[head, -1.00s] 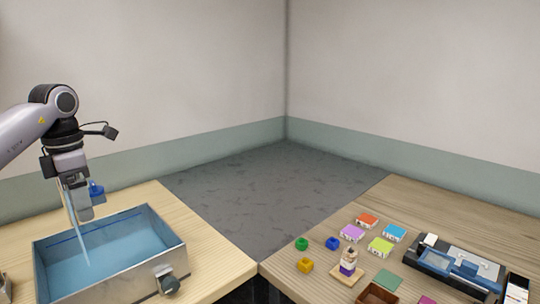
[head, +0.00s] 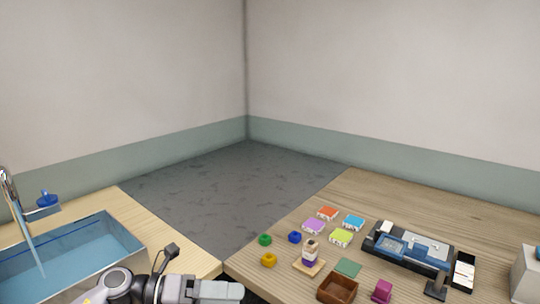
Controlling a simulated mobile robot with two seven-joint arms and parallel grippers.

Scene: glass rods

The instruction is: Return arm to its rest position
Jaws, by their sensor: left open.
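My left gripper (head: 236,291) is at the bottom edge of the head view, pointing right, in front of the near corner of the left table. Its jaws are open and I see nothing between them. My left arm (head: 118,287) is folded low, and part of it is cut off by the bottom edge. The gripper is apart from the metal basin (head: 126,250) to its left. My right gripper does not show.
A tap (head: 8,186) with a blue knob (head: 46,199) stands at the basin; a pale blue streak drops into it. The right table holds colored boxes (head: 314,226), colored rings (head: 268,260), a brown tray (head: 337,288) and a black-and-blue device (head: 408,247). Grey floor lies between.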

